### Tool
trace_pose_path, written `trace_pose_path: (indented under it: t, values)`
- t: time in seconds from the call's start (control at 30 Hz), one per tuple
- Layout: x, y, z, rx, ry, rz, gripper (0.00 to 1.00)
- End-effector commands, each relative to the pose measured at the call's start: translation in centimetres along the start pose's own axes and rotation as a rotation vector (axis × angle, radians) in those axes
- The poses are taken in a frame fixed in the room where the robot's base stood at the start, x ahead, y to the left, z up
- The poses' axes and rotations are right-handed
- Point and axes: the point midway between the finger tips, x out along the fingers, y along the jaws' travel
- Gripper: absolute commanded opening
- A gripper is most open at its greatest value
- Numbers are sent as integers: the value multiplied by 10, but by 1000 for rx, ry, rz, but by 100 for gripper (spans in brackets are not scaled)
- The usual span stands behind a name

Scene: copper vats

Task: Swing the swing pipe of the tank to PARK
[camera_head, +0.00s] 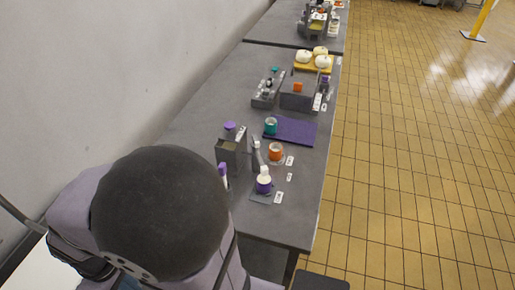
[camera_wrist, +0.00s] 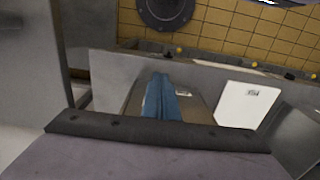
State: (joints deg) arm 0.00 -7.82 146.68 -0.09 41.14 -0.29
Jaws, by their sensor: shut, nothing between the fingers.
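I cannot pick out the tank or its swing pipe for certain, and no PARK mark is readable. In the head view, a grey box (camera_head: 231,153) with a purple knob on top stands on the near part of the table. A slim grey upright piece (camera_head: 256,156) stands just right of it. A white and purple jar (camera_head: 263,181) stands in front of that piece. My gripper's fingers show in neither view. My dark, rounded arm joint covers the lower left of the head view and hides what lies behind it.
An orange-filled cup (camera_head: 276,152), a green cup (camera_head: 271,126) and a purple mat (camera_head: 296,131) lie beyond. Farther are grey boxes (camera_head: 299,101) and a yellow tray (camera_head: 300,66) with white rounds. Tiled floor is open at right. The wrist view shows a blue object (camera_wrist: 165,100) and white panel (camera_wrist: 240,104).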

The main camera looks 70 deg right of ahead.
Motion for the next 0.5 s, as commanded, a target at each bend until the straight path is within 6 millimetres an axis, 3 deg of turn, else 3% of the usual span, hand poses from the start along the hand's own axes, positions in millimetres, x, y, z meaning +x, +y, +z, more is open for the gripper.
trace_pose_path:
  t: [0.33, 0.5]
  values:
    - [0, 0, 0, 0, 0, 0, 2]
    - [-2, 5, -7, 34, 1, 4, 43]
